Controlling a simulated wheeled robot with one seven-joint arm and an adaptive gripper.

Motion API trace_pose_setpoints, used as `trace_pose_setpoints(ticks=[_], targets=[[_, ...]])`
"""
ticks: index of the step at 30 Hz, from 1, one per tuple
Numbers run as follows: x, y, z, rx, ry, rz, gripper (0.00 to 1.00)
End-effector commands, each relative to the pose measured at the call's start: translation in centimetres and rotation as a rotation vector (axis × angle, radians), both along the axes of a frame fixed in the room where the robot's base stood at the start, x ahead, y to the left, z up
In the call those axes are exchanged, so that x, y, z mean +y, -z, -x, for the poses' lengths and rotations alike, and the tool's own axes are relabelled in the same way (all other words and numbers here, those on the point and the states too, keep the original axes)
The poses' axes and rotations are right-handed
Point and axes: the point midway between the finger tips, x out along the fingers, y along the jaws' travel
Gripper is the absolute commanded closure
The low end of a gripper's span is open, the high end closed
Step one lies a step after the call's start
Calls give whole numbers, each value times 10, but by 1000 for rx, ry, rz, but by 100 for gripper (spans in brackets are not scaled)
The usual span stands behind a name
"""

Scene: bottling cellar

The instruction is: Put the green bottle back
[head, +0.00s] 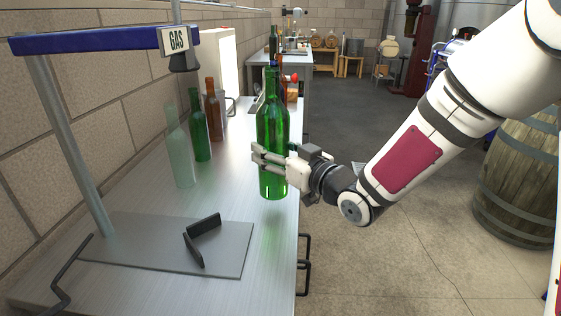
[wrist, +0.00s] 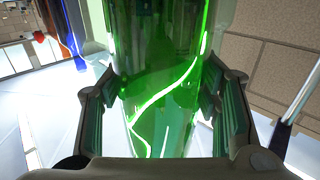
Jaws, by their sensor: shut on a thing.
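A bright green bottle (head: 272,125) is upright in my gripper (head: 268,160), near the right edge of the steel table. My gripper is shut on the lower half of its body. In the wrist view the green bottle (wrist: 165,90) fills the middle, between the two fingers of my gripper (wrist: 165,110). The bottle's base appears to be above the tabletop, but the exact gap is hard to tell. A second, darker green bottle (head: 200,130) stands upright on the table, in a row along the wall.
A clear bottle (head: 180,155) and a brown bottle (head: 213,112) stand in that row. A gas stand with a blue arm (head: 100,40) and a plate (head: 150,250) with a black angled stop (head: 203,238) occupies the near left. Open tabletop (head: 225,200) lies between. A barrel (head: 520,180) stands right.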

Motion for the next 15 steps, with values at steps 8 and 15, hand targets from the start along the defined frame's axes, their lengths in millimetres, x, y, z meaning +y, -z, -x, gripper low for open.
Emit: trace_pose_setpoints(ticks=[8, 15], targets=[[25, 3, -50, -9, -1, -5, 100], [35, 4, -71, -8, 0, -3, 100]])
